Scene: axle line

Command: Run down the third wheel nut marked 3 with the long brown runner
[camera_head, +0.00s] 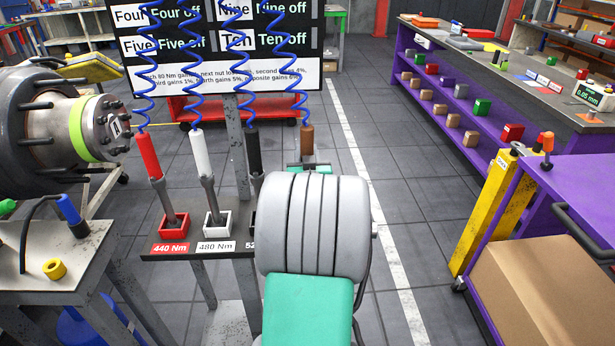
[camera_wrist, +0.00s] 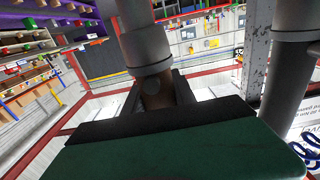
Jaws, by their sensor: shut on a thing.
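The long brown runner (camera_head: 307,138) hangs from a blue coiled cord at the right end of the runner row. My gripper (camera_head: 308,167) is shut on it, mostly hidden behind my pale arm. In the wrist view the dark jaws close around its brown part (camera_wrist: 155,97), with a grey shaft beyond. Its lower end is hidden in the head view, so I cannot tell whether it still sits in a holder. The wheel hub (camera_head: 105,130) with dark studs stands at the far left. I cannot make out the nut marked 3.
Red (camera_head: 149,157), white (camera_head: 200,155) and black (camera_head: 253,150) runners stand in the rack (camera_head: 190,254), labelled 440 Nm, 480 Nm and a partly hidden 52. A grey bench (camera_head: 75,268) is front left. A purple cart (camera_head: 575,180) stands right. Floor right of my arm is clear.

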